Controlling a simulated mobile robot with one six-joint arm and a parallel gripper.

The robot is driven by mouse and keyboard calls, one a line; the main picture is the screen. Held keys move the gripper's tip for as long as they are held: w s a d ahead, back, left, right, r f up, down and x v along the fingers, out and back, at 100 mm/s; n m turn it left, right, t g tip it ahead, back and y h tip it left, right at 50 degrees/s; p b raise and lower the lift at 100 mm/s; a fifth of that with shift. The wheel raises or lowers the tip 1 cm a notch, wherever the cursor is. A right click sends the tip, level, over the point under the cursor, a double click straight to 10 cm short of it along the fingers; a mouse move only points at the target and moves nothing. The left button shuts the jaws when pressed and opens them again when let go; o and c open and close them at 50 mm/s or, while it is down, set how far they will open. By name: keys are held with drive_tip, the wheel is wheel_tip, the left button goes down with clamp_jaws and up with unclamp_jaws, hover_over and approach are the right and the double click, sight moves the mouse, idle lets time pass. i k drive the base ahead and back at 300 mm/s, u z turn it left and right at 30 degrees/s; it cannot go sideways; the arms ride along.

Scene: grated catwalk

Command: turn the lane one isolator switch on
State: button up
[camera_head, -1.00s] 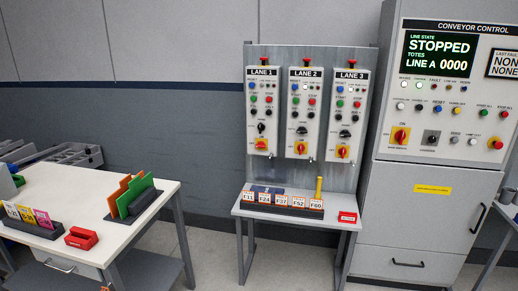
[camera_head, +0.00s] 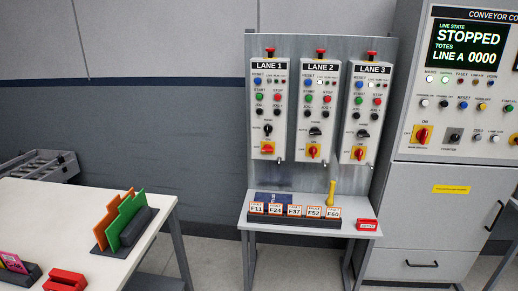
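The LANE 1 panel (camera_head: 283,105) is the leftmost of three upright control boxes on a grey backboard. Its isolator switch (camera_head: 268,148) is a red handle on a yellow plate at the bottom of the box. The red handle looks horizontal there, while the handles of the LANE 2 isolator (camera_head: 314,151) and LANE 3 isolator (camera_head: 359,153) look upright. A black selector knob (camera_head: 268,130) sits just above the LANE 1 isolator. My gripper is not in view.
A small table (camera_head: 262,223) below the panels holds numbered fault cards (camera_head: 275,209), a yellow upright piece (camera_head: 331,193) and a red block (camera_head: 367,225). A white table (camera_head: 60,215) with coloured folders is at left. A conveyor control cabinet (camera_head: 430,215) reading STOPPED stands at right.

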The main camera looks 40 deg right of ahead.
sight(268, 148)
drive_tip(key=u, duration=0.05)
drive_tip(key=i, duration=0.95)
drive_tip(key=u, duration=0.25)
